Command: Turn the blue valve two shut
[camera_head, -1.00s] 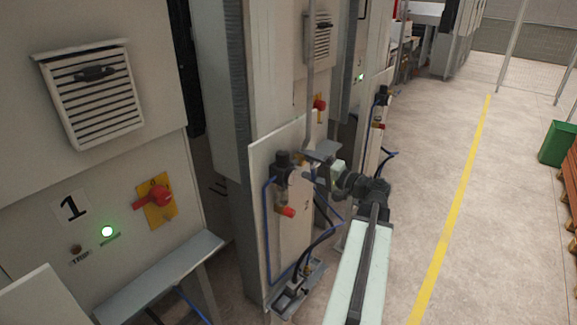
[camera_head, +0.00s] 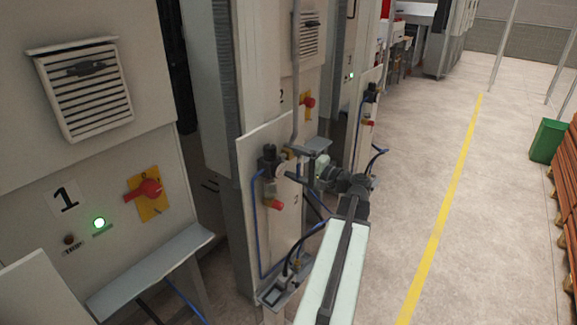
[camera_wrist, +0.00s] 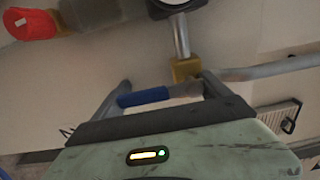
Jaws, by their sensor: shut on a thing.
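The blue valve handle (camera_wrist: 143,97) lies between the two fingers of my gripper (camera_wrist: 160,95) in the wrist view. My gripper is shut on it. The handle is roughly level in that picture, just below a brass valve body (camera_wrist: 186,70) on a grey pipe. In the head view my gripper (camera_head: 308,175) reaches to the right side of the pale panel marked 2 (camera_head: 245,215). There the blue handle is too small and covered to make out.
The panel carries a dark regulator (camera_head: 268,160) and a red knob (camera_head: 275,204), close left of my gripper. Blue hoses hang below. Open floor (camera_head: 420,190) with a yellow line lies to the right.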

